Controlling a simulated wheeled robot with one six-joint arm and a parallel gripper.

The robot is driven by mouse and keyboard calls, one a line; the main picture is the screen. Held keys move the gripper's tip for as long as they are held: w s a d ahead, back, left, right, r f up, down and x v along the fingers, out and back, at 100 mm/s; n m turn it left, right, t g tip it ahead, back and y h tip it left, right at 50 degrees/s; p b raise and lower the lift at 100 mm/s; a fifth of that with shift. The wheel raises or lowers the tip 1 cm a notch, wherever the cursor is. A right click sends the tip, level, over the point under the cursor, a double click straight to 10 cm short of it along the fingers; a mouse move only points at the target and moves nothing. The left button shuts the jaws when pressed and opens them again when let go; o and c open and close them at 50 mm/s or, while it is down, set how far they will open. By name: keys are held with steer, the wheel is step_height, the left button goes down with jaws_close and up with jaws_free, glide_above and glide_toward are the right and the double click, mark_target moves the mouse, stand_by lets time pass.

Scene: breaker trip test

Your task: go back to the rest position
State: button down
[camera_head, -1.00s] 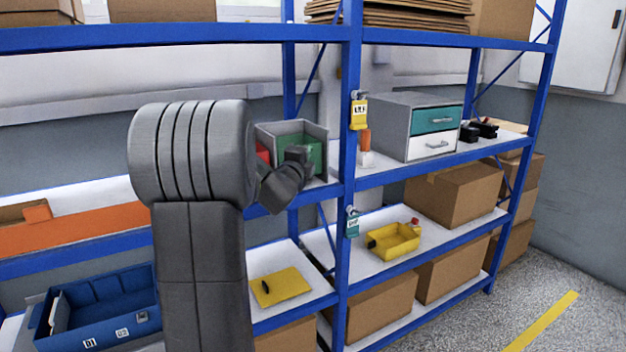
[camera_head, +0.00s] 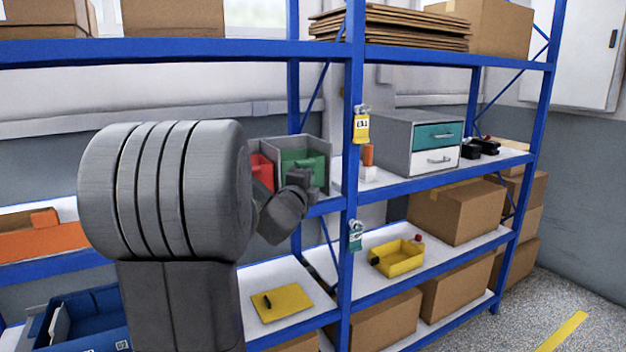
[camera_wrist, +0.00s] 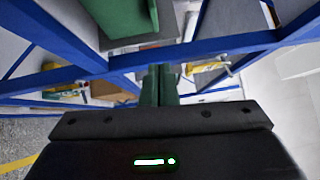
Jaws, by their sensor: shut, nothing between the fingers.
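My arm rises in the left half of the head view, and its dark end (camera_head: 298,182) is in front of a grey open-topped bin (camera_head: 318,152) with red and green parts. In the wrist view my gripper fingers (camera_wrist: 160,82) are close together with nothing between them. The fingertips are hard to make out in the head view. A green block-like part (camera_wrist: 122,18) shows at the top of the wrist view, apart from the fingers.
Blue shelving (camera_head: 349,190) fills the view. A drawer cabinet (camera_head: 398,140) stands right of its post, where tags hang. A yellow bin (camera_head: 397,258), a yellow plate (camera_head: 283,303) and a blue bin (camera_head: 85,325) are lower. Floor is free at lower right.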

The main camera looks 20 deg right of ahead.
steer(key=v, duration=0.5)
steer(key=shift+s+d+r, duration=0.1)
steer(key=shift+r, duration=0.2)
steer(key=shift+d, duration=0.1)
